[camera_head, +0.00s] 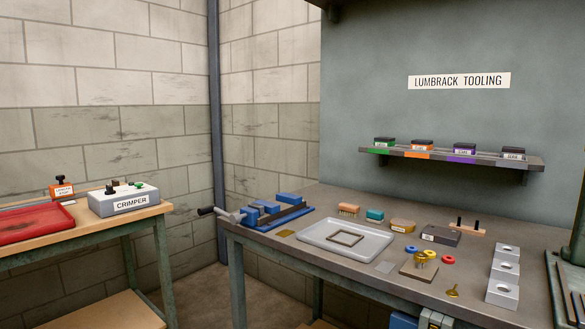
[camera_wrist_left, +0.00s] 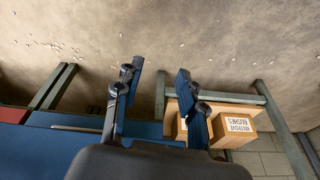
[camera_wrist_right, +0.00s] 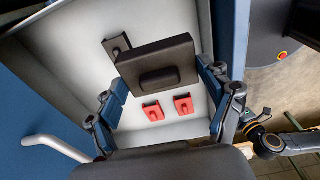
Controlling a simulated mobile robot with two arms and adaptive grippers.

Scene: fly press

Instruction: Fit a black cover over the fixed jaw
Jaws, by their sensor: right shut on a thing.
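A blue vise (camera_head: 272,212) with a grey screw and a black handle sits at the left end of the bench in the head view; its jaws are too small there to tell apart in detail. My right gripper (camera_wrist_right: 165,100) is shut on a black cover (camera_wrist_right: 155,63), a flat block with a raised rounded bar, held above a light grey tray. A smaller black piece (camera_wrist_right: 117,44) lies behind it, partly hidden by it. My left gripper (camera_wrist_left: 160,92) is open and empty, pointing down over the floor. Neither gripper shows in the head view.
Two red pieces (camera_wrist_right: 168,108) lie in the grey tray (camera_wrist_right: 70,55). On the bench are a pale tray (camera_head: 318,240) with a square frame, a dark block (camera_head: 440,235), grey blocks (camera_head: 505,268) and small parts. Cardboard boxes (camera_wrist_left: 232,128) sit low.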

